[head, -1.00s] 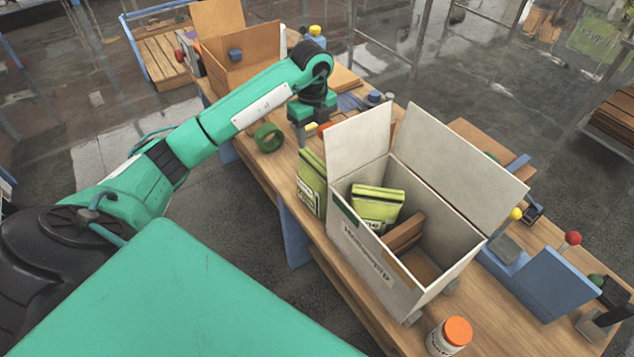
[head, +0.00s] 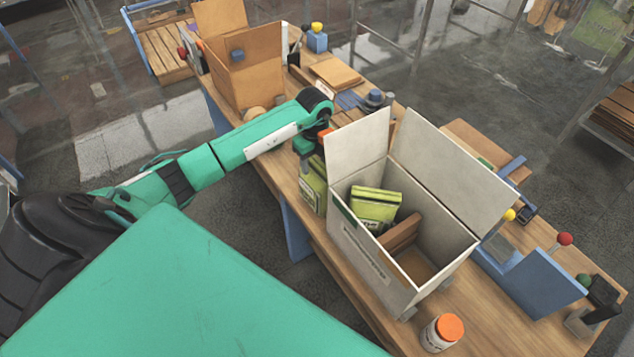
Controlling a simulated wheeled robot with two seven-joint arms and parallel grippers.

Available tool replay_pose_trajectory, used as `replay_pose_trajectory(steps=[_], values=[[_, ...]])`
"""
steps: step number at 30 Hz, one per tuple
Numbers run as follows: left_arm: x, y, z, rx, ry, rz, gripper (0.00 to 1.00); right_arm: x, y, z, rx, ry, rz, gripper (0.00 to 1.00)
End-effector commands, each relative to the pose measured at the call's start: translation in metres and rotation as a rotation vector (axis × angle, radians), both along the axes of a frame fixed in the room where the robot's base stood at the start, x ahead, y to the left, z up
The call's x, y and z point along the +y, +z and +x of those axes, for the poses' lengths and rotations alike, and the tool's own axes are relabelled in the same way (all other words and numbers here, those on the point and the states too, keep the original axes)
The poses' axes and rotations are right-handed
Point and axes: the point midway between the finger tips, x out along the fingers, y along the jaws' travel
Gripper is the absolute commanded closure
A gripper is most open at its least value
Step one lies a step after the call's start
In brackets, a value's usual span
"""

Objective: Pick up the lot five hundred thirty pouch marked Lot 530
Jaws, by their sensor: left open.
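Two green pouches show. One pouch (head: 312,190) stands upright on the table against the left side of the white open box. The other pouch (head: 375,206) leans inside the box, toward its left end. The lot numbers on both are too small to read. My left gripper (head: 308,163) is open and points down at the top of the pouch outside the box, with the fingers partly hidden by the wrist and the pouch. I cannot tell whether they touch it. My right gripper is not in view.
The white box (head: 369,267) has raised flaps and a brown divider (head: 401,235) inside. A white jar with an orange lid (head: 442,333) stands in front. A brown carton (head: 243,80) stands at the far left. A blue fixture (head: 535,283) sits at right.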

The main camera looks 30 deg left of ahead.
Motion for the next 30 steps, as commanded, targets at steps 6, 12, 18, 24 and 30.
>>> replay_pose_trajectory(steps=[6, 12, 18, 24, 30], values=[[-0.0001, -0.0003, 0.0001, 0.000, 0.000, 0.000, 0.49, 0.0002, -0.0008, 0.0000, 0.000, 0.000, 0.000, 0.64], [0.0000, -0.0027, 0.0001, 0.000, 0.000, 0.000, 0.49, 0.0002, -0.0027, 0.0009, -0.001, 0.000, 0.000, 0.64], [-0.0001, -0.0051, 0.0001, 0.000, 0.000, 0.000, 0.49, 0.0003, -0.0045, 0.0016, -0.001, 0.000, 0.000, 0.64], [-0.0002, -0.0049, 0.0000, 0.000, 0.000, 0.000, 0.49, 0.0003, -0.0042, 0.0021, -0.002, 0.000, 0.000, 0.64], [-0.0001, -0.0048, 0.0001, 0.000, 0.000, 0.000, 0.77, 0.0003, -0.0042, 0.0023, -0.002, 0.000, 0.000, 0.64]])
